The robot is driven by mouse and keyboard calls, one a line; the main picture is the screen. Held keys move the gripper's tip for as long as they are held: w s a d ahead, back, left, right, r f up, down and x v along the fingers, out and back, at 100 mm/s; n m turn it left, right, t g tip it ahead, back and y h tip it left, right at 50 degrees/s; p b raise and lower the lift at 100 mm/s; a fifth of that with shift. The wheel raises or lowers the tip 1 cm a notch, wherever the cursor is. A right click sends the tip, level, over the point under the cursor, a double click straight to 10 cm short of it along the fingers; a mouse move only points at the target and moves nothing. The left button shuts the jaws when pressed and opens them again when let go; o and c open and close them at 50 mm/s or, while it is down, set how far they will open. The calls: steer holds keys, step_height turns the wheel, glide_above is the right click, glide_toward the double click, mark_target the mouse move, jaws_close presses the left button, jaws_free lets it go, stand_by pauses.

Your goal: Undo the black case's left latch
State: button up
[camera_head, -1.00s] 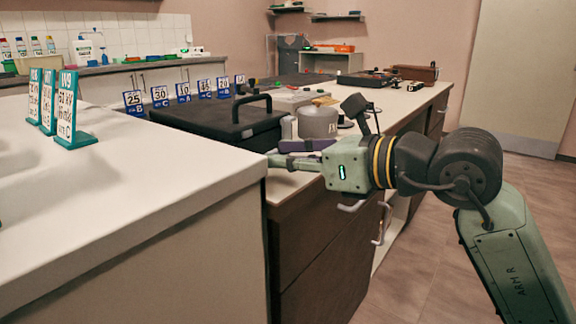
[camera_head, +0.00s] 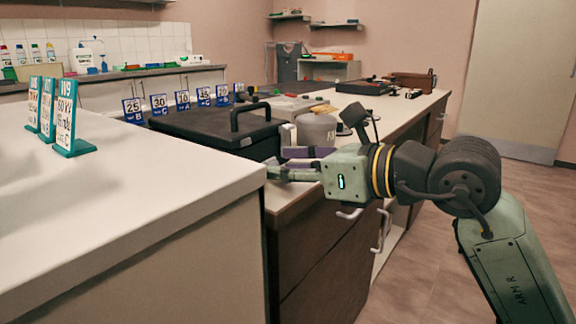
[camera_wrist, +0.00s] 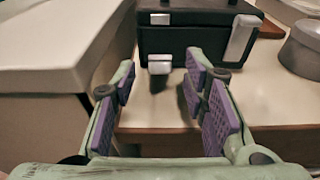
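The black case (camera_head: 215,124) lies on the counter, lid shut, its handle up. In the wrist view the case's front (camera_wrist: 195,40) faces my gripper. The left latch shows as a silver plate (camera_wrist: 160,18) high on the front and a silver lever (camera_wrist: 159,65) sticking out lower down, apart from the plate. The right latch (camera_wrist: 240,38) is one long silver piece against the front. My gripper (camera_wrist: 160,73) is open and empty, its purple-padded fingers on either side of the left lever and short of it. In the head view my gripper (camera_head: 292,163) is at the case's front.
A grey round container (camera_wrist: 302,48) stands right of the case; it also shows in the head view (camera_head: 317,131). A white-topped counter (camera_wrist: 60,45) rises close on the left. Number signs (camera_head: 158,103) stand behind the case. Bare counter lies below my fingers.

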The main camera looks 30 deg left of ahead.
steer(key=v, duration=1.2)
